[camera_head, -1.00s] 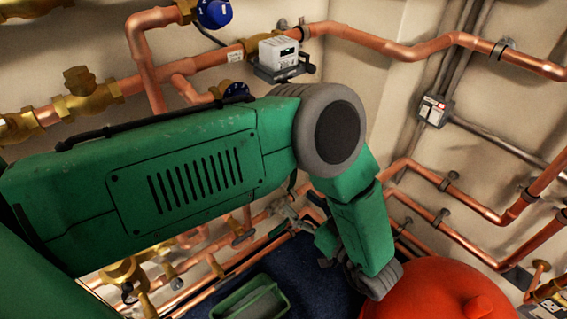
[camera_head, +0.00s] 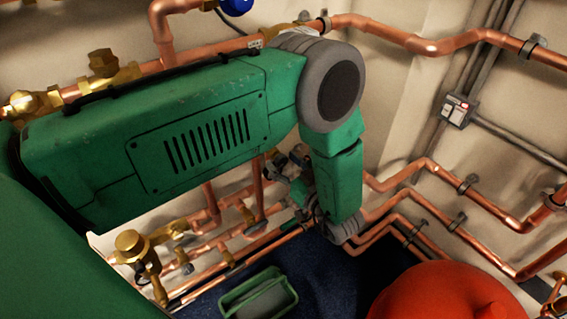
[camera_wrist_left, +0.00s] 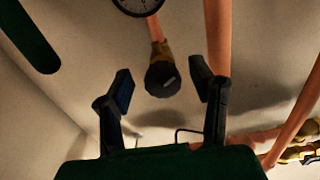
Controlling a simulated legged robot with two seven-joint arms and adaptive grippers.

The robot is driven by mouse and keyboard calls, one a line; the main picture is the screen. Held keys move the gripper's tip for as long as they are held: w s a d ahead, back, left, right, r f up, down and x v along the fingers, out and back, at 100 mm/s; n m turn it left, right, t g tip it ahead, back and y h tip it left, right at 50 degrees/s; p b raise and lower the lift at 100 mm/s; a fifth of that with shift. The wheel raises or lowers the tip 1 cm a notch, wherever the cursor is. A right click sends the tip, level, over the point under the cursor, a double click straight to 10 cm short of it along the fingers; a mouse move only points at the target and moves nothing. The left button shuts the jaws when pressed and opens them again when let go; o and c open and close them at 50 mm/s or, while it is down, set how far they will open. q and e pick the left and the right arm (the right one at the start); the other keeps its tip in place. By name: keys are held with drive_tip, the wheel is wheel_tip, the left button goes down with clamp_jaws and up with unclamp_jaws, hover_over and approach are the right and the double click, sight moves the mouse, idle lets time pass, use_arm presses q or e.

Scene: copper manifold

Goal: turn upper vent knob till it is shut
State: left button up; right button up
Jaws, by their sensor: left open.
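In the left wrist view a dark round knob (camera_wrist_left: 162,79) with a pale mark sits on a brass fitting at the end of a copper pipe. It appears between the two fingers of my left gripper (camera_wrist_left: 160,90), which is open and empty, with a gap on each side. I cannot tell for sure that this is the upper vent knob, nor how far it is turned. In the head view my left gripper (camera_head: 285,165) shows small beside the forearm, near the pipes on the wall; the dark knob cannot be made out there. My right gripper is not in view.
A round gauge (camera_wrist_left: 138,4) is just above the knob, and a copper pipe (camera_wrist_left: 217,40) runs close to the right finger. In the head view a blue knob (camera_head: 236,5), a red vessel (camera_head: 440,292), a green tray (camera_head: 258,296) and a grey wall box (camera_head: 457,110) show.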

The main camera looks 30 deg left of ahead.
use_arm(q)
drive_tip(key=shift+d, duration=0.3)
drive_tip(key=shift+a, duration=0.1)
drive_tip(key=c, duration=0.7)
drive_tip(key=shift+a, duration=0.15)
clamp_jaws()
drive_tip(key=shift+c, duration=2.1)
unclamp_jaws()
drive_tip(key=shift+a, duration=0.2)
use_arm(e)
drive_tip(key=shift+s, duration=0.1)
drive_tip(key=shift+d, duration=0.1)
